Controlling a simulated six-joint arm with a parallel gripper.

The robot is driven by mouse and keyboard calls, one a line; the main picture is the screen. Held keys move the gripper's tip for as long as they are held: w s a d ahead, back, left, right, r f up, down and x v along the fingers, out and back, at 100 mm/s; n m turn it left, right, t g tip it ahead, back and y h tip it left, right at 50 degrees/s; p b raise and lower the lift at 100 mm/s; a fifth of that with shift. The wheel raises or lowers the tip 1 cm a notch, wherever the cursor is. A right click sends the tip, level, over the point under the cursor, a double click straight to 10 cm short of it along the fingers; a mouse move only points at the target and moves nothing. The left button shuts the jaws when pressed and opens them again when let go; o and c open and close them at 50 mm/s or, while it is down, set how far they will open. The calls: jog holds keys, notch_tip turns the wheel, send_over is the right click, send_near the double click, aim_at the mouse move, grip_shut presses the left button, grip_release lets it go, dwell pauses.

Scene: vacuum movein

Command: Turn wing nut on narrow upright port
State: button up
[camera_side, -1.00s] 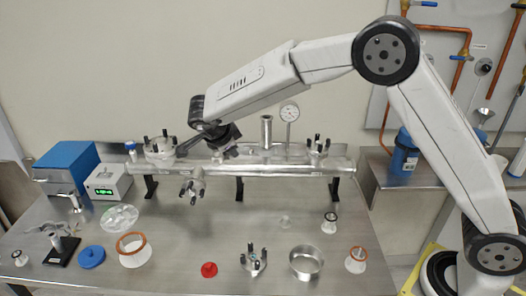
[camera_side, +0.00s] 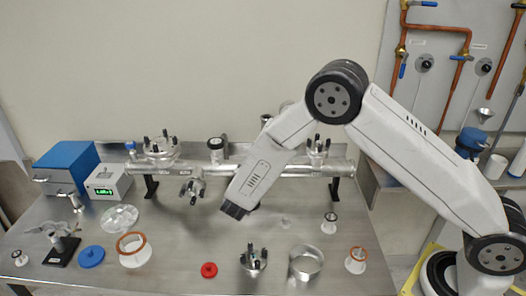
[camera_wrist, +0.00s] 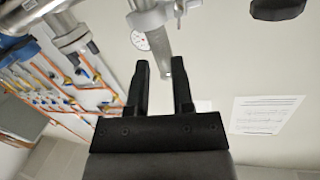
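The long silver manifold (camera_side: 290,168) lies across the back of the bench. A fitting with a black top (camera_side: 216,144) stands upright on it, left of my forearm, with a silver clamp part at its right. A black disc, probably that top, shows in the wrist view (camera_wrist: 278,8). A tall narrow silver tube (camera_side: 266,119) shows behind my forearm; it also appears in the inverted wrist view (camera_wrist: 160,40). My gripper (camera_wrist: 160,72) is open, with nothing gripped; the tube's end appears between its fingertips, with depth unclear.
A dial gauge (camera_wrist: 140,40) is near the tube. A flange with black clamp bolts (camera_side: 318,147) stands at the manifold's right, another (camera_side: 160,149) at its left. A red cap (camera_side: 209,270), steel ring (camera_side: 306,262) and orange-rimmed piece (camera_side: 134,250) occupy the front bench.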

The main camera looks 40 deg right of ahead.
jog(key=f+n+t, duration=0.1)
jog(key=a+n+t+y, duration=0.1)
jog(key=n+t, duration=0.1)
jog(key=shift+a+f, duration=0.2)
jog(key=shift+f, duration=0.2)
jog(key=x, duration=0.7)
jog(key=shift+w+d, duration=0.25)
jog(key=shift+d, duration=0.05)
grip_shut()
